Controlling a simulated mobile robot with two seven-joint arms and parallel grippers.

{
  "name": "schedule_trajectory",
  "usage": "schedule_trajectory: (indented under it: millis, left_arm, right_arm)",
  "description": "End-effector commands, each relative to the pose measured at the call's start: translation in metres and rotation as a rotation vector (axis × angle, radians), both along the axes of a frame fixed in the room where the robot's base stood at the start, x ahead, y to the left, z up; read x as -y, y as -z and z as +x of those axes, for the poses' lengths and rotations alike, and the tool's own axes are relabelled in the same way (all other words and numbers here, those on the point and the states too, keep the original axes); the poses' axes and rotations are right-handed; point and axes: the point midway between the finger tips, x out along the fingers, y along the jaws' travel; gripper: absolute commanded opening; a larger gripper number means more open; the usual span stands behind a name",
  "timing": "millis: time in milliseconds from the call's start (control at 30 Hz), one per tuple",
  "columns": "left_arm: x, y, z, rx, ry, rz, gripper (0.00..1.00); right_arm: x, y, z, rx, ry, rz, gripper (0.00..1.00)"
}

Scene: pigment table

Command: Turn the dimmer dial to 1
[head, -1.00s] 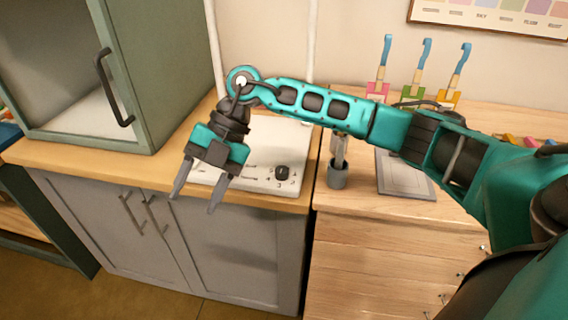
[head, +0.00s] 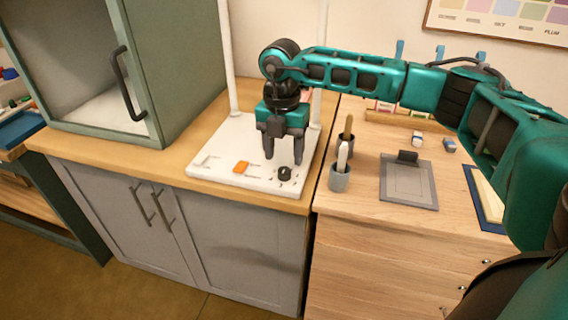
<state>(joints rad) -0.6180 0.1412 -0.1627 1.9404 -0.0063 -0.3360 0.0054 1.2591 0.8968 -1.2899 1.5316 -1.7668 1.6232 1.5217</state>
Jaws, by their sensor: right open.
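The dimmer dial (head: 284,174) is a small black knob near the front right of a white panel (head: 215,172) on the wooden counter. An orange switch (head: 241,167) sits to its left on the same panel. The markings around the dial are too small to read here. My right gripper (head: 284,158) points down over the panel, its two dark fingers apart and empty. In the picture its fingertips are just above and behind the dial; I cannot tell whether they touch anything. My left gripper is not in view.
Two white posts (head: 229,60) rise at the panel's back. A green cabinet (head: 170,75) with an open front stands left. On the right worktop are grey cups (head: 340,180) with tools, a grey board (head: 409,190) and small blocks (head: 449,145).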

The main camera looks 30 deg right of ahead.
Motion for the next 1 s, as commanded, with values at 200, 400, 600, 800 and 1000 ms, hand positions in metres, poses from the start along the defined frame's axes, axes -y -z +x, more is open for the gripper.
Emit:
schedule_trajectory:
  millis: [200,400,600,800,1000]
  left_arm:
    - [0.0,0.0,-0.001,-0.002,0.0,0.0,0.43]
    - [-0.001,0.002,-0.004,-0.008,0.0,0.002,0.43]
    - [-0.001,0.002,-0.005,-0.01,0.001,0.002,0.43]
    - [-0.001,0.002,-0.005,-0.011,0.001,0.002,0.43]
    - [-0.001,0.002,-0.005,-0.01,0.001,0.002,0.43]
  right_arm:
    - [0.0,0.032,-0.001,-0.001,0.0,0.0,0.57]
    - [0.0,0.041,-0.001,0.0,-0.001,0.001,0.57]
    - [0.0,0.041,-0.001,0.0,-0.001,0.001,0.57]
    - [0.0,0.041,-0.001,0.001,-0.001,0.002,0.4]
    - [0.0,0.041,-0.001,0.001,-0.001,0.002,0.21]
